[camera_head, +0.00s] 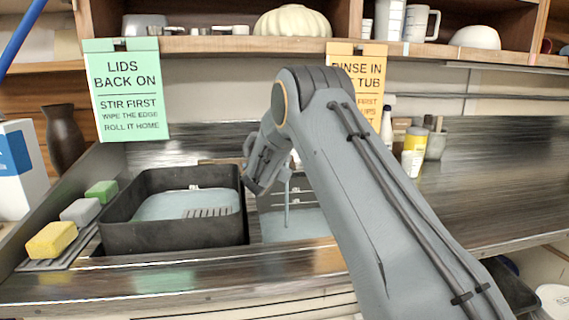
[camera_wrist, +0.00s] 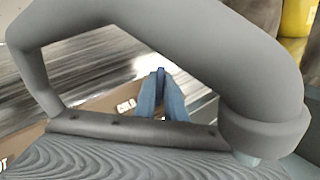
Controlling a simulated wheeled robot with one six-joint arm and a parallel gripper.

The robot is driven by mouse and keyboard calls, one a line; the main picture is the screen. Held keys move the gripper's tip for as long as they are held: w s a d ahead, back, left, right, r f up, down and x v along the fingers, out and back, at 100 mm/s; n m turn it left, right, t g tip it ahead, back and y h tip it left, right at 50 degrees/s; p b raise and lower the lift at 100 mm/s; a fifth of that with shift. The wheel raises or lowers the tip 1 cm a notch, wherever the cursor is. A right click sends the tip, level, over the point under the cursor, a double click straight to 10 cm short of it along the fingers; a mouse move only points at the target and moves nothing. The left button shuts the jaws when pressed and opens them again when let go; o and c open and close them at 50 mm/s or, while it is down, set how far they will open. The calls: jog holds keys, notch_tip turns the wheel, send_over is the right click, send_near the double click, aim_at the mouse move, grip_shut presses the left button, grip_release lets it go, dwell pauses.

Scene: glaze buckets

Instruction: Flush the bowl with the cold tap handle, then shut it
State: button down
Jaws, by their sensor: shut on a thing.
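A thick grey curved spout (camera_wrist: 215,45) arches across the near part of this view and ends in a collar at right. In the head view a thin stream (camera_head: 286,205) drops into the sink bowl (camera_head: 308,226), where pale blue-grey liquid shows. My arm hides part of the bowl, and my fingertips cannot be made out there.
A dark tub (camera_head: 125,235) with pale liquid and a ribbed piece stands left of the bowl. Yellow, grey and green sponges (camera_head: 52,239) lie farther left. A yellow-labelled jar (camera_head: 413,152) stands at the back right. The right counter (camera_head: 480,185) is mostly clear.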

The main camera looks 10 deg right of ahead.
jog(key=c, duration=1.8)
grip_release()
jog(key=shift+d+y, duration=0.1)
jog(key=shift+y, duration=0.2)
